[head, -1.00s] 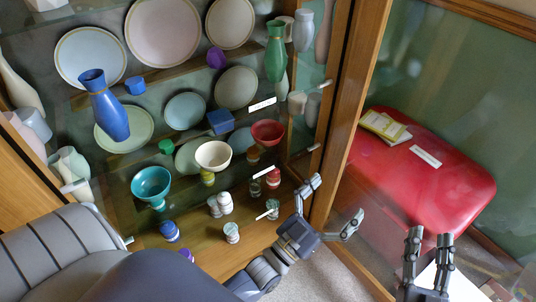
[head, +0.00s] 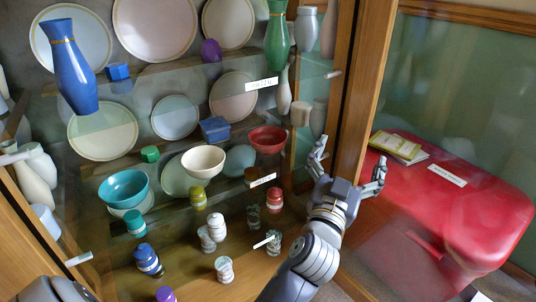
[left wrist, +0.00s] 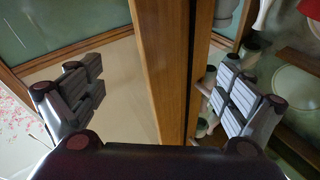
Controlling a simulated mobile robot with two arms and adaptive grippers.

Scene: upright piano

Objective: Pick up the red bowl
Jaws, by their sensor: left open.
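The red bowl (head: 268,140) stands upright on a glass shelf in the cabinet, right of the cream bowl (head: 203,161) in the head view. My left gripper (head: 350,163) is open and empty, right of and a little lower than the red bowl in that view. It is apart from the bowl, in front of the cabinet's wooden post. In the left wrist view my open fingers (left wrist: 160,100) show on either side of a wooden post (left wrist: 165,70). My right gripper is not in view.
A teal bowl (head: 124,187), a blue vase (head: 68,66), a green vase (head: 277,36), plates and several small jars crowd the shelves. A wooden post (head: 362,90) edges the cabinet at right.

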